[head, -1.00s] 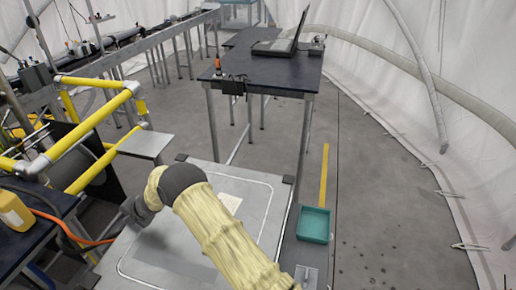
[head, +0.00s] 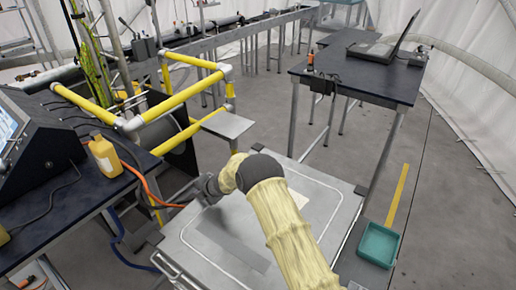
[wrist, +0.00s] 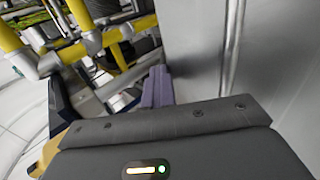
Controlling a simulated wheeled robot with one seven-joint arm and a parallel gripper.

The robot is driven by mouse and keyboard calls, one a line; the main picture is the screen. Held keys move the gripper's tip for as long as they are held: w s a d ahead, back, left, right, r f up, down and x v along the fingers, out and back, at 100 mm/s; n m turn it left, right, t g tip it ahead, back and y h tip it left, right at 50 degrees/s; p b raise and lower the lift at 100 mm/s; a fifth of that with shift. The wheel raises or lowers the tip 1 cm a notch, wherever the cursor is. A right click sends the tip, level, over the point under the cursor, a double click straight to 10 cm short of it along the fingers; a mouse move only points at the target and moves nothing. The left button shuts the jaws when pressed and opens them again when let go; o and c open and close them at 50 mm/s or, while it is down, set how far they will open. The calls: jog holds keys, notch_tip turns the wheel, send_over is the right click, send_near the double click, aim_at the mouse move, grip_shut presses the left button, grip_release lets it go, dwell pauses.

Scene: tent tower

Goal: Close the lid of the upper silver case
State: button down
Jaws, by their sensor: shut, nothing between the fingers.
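The silver case (head: 325,203) shows in the head view as a broad flat metal top with a pale rounded border line and a label. The top looks flat, but I cannot tell whether its lid is fully down. My yellow-sleeved arm covers its middle. My gripper (head: 180,197) is at the far left edge of the case, partly hidden behind my wrist. In the wrist view my gripper (wrist: 157,88) has its fingers together and empty, close beside the upright-looking silver panel (wrist: 190,50). I cannot tell whether they touch.
A dark bench (head: 75,205) with a yellow bottle (head: 104,158) stands at left. Yellow rails (head: 170,107) rise behind the gripper. A teal tray (head: 378,244) lies right of the case, and a dark table (head: 350,80) stands beyond. The floor at right is clear.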

jog(key=shift+s+f, duration=0.3)
jog(key=shift+f, duration=0.2)
jog(key=shift+w+r+p, duration=0.1)
jog(key=shift+r+p, duration=0.45)
jog(key=shift+p, duration=0.05)
notch_tip(320, 180, up, 14)
jog(key=p, duration=0.3)
jog(key=shift+w, duration=0.2)
